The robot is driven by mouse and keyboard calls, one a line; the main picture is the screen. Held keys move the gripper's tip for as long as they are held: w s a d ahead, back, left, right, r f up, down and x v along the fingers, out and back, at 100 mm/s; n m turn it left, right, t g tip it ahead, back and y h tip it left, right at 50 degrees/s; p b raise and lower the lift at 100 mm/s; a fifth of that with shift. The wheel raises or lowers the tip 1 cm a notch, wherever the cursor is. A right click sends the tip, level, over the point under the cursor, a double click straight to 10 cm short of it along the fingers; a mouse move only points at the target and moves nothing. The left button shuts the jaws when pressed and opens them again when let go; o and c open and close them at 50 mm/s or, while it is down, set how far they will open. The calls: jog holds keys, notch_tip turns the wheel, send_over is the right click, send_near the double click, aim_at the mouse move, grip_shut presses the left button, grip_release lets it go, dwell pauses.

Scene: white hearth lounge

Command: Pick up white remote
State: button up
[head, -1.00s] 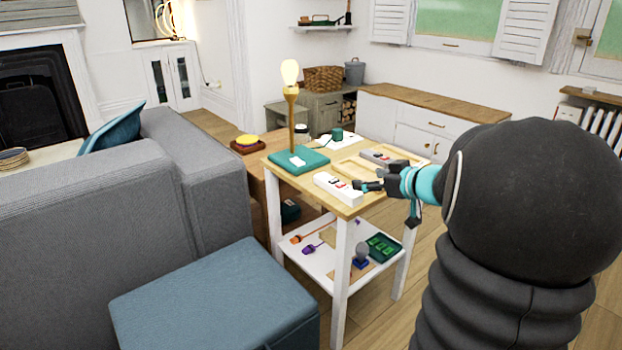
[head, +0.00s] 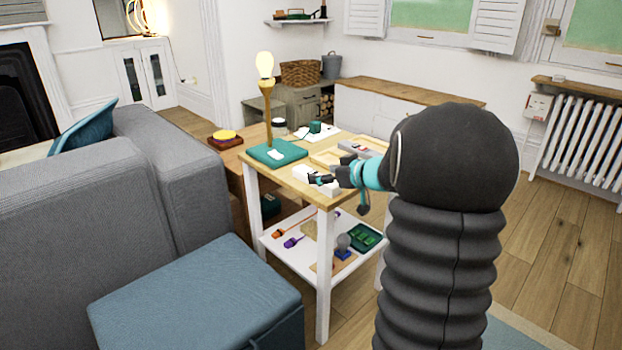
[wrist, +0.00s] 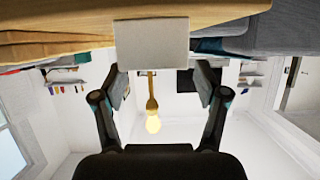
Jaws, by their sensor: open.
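A white oblong block with red and dark marks, which looks like the white remote (head: 307,174), lies near the front edge of the wooden table top (head: 284,176). In the wrist view a pale block end (wrist: 152,45), likely the same thing, shows between and beyond the fingertips. My gripper (head: 330,174) is at the remote's right part in the head view and hides some of it. In the wrist view my gripper (wrist: 159,78) has its two fingers apart with nothing between the pads. I cannot tell whether a finger touches the remote.
A grey-white oblong thing (head: 360,148) lies behind my gripper. The lower shelf (head: 283,258) holds small items. A blue ottoman (head: 195,300) and grey sofa (head: 85,215) stand left.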

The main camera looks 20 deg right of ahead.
aim_at(315, 173)
jog(key=x, duration=0.4)
jog(key=shift+w+d, duration=0.1)
jog(key=shift+w, duration=0.05)
jog(key=c, duration=1.3)
jog(key=shift+r, duration=0.15)
